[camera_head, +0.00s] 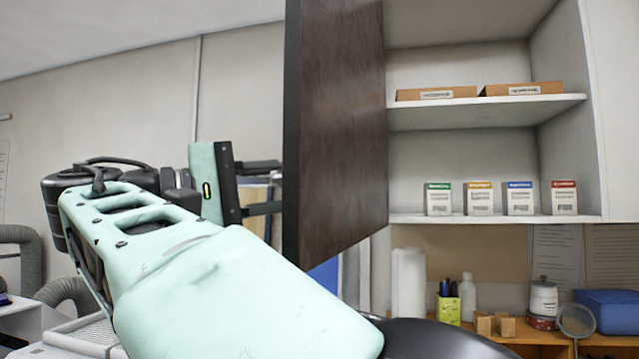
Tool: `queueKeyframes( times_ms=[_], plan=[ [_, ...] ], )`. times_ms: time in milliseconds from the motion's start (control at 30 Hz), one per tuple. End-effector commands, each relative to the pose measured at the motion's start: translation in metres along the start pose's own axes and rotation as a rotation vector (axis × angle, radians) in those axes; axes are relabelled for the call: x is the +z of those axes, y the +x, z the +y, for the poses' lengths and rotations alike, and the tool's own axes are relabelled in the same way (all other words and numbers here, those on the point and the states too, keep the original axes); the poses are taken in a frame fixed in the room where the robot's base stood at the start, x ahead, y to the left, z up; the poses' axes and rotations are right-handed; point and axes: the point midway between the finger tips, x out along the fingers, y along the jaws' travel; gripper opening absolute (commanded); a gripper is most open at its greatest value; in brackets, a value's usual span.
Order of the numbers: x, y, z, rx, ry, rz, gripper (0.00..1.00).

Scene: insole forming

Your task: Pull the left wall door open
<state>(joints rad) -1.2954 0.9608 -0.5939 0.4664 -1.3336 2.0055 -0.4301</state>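The left wall door (338,130) is a dark brown panel of the wall cabinet. It stands swung outward, with its dark front edge towards me, and the shelves behind it show. My gripper (272,187) is left of the door, at the end of my pale green arm. Its two dark fingers point right, one above the other with a gap between them. Their tips end at the door's edge in the picture; I cannot tell whether they touch it or pass behind it.
The open cabinet holds two brown boxes (522,89) on its upper shelf (480,112) and several small labelled cartons (480,198) below. Under it, a wooden counter (540,335) carries a paper roll (408,282), a white bottle (467,297), a jar (543,298) and a blue bin (610,310).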

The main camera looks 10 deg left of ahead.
Motion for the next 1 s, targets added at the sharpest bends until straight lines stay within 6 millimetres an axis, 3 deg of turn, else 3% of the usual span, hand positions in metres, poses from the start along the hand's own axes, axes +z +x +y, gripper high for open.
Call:
queueKeyframes(
  times_ms=[400,1000],
  plan=[
    [0.000,-0.038,0.006,0.005,-0.003,-0.001,0.32],
    [0.000,-0.047,0.001,0.001,0.000,-0.001,0.32]
  ],
)
